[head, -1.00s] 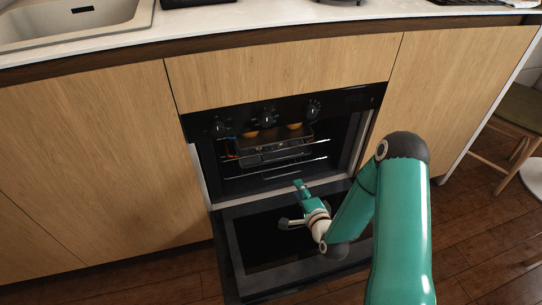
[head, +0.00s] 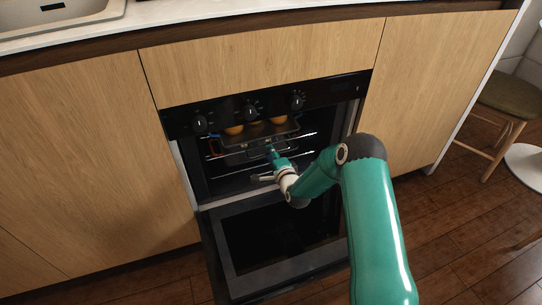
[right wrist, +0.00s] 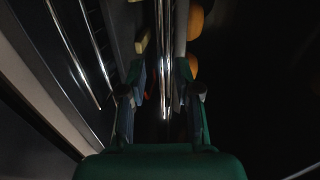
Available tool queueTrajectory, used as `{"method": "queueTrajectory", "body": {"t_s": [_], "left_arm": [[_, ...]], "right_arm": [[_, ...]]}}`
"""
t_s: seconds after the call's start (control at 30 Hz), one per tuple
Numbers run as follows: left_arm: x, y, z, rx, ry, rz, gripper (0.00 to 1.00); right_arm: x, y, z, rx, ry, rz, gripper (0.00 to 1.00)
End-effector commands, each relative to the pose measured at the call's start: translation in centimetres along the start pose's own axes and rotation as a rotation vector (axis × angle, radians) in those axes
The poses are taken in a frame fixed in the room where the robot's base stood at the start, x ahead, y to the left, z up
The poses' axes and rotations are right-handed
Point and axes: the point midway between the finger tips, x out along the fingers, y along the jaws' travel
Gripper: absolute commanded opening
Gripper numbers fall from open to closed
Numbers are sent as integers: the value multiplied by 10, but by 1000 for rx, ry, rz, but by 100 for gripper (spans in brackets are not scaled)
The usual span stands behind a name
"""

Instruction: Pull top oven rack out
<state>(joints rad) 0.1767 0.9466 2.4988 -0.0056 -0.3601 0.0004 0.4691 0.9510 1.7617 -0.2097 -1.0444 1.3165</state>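The oven (head: 350,120) is open, its door (head: 280,250) folded down. The top oven rack (head: 309,135) is inside and bears a dark tray with orange round items. My right gripper (head: 269,147) reaches in over the door, at the front of the rack. In the right wrist view, the shiny rack bars (right wrist: 164,70) run between the two fingers of my right gripper (right wrist: 163,85). The fingers stand apart with dark gaps beside the bars, so it looks open around them. Exact contact is too dark to tell. My left gripper is not in view.
The dark tray (head: 256,132) holds orange items (head: 234,130). A lower rack (right wrist: 75,55) shows beside my gripper in the wrist view. Wooden cabinet fronts (head: 80,150) flank the oven. A stool (head: 505,100) stands at the right. Floor is clear right of the door.

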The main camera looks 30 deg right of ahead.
Motion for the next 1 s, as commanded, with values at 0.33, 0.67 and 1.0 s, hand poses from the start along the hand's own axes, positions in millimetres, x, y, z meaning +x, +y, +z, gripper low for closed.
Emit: {"method": "queueTrajectory", "body": {"t_s": [0.33, 0.67, 1.0], "left_arm": [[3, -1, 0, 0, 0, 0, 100], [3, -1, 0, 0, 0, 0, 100], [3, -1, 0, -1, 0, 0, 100]], "right_arm": [[11, -1, 1, 0, -1, 0, 33], [11, 0, 1, 0, -1, 0, 0], [10, 1, -4, 0, 1, 2, 0]]}}
